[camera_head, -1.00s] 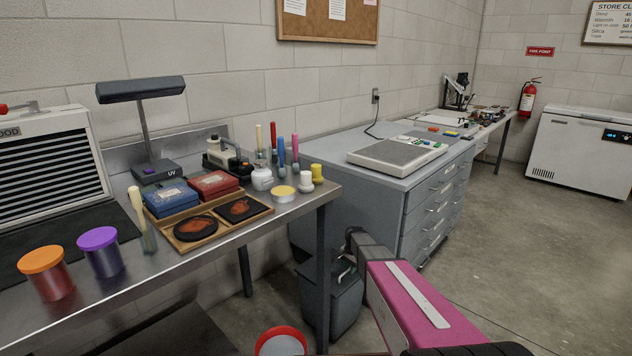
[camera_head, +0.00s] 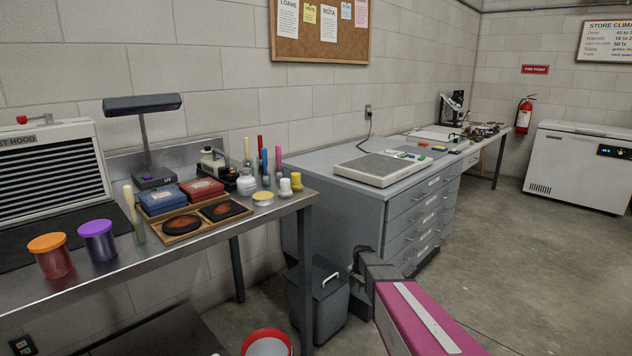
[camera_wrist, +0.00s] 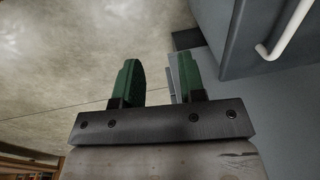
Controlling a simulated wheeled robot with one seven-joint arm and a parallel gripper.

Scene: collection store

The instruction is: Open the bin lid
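The bin (camera_head: 317,305) is a grey box on the floor, partly under the metal bench. Its lid (camera_head: 312,272) looks shut and has a pale handle (camera_head: 330,280). My gripper (camera_head: 357,268) is in front of the drawer cabinet, just right of the bin lid in the head view. The wrist view shows my gripper's two green fingers (camera_wrist: 158,82) apart, with nothing held between them. A white bar handle (camera_wrist: 284,32) on a grey panel is at the upper right there. I cannot tell whether it belongs to the bin or a drawer.
The bench (camera_head: 150,262) carries jars, boxes and a tray, and its leg stands before the bin. The grey drawer cabinet (camera_head: 400,228) is behind my gripper. A red-rimmed white container (camera_head: 267,345) stands at the bottom. The floor (camera_head: 530,270) at right is clear.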

